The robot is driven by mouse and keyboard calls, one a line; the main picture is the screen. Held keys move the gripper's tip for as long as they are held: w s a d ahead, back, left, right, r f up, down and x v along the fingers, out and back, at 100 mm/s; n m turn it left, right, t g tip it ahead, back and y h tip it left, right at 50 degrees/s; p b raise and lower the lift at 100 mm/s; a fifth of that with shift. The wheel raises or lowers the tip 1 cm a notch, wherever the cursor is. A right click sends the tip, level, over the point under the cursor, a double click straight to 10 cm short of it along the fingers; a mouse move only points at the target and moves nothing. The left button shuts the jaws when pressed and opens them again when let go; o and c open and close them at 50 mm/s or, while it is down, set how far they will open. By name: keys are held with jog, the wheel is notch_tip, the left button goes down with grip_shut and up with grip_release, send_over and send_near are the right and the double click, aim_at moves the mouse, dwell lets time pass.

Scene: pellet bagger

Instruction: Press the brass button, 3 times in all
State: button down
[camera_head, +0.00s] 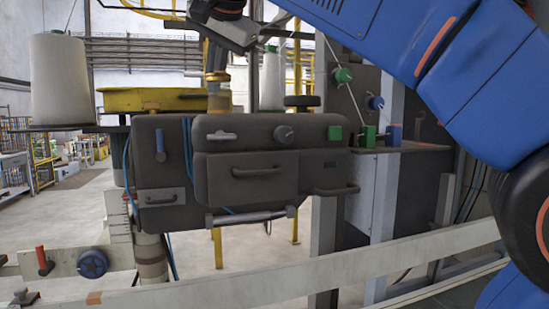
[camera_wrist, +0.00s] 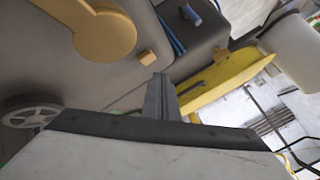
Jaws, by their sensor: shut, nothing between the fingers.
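A small brass-coloured block (camera_wrist: 147,58), which looks like the brass button, sits on the dark grey machine (camera_wrist: 120,80) in the wrist view. I cannot pick it out separately in the head view. My gripper (camera_wrist: 161,82) is shut and empty, its fingertips just beside the block in the wrist view; whether they touch it I cannot tell. A larger brass-coloured piece with a round end (camera_wrist: 104,35) is at the upper left there. In the head view my wrist hangs above the machine (camera_head: 245,165), over an amber cylinder with a brass-coloured cap (camera_head: 217,92).
A yellow tray (camera_head: 130,100) lies behind the machine, with a white spool (camera_head: 58,80) at left. A black wheel (camera_head: 302,101) is right of the amber cylinder. A blue lever (camera_head: 160,144) and a green button (camera_head: 334,133) are on the front. A pale rail (camera_head: 320,278) crosses the foreground.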

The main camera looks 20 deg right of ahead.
jog(key=shift+r, duration=2.6)
jog(key=shift+r, duration=0.15)
dwell(0.5)
jog(key=shift+f, duration=3.15)
jog(key=shift+f, duration=0.25)
jog(key=shift+f, duration=0.2)
jog(key=shift+f, duration=0.3)
dwell(0.8)
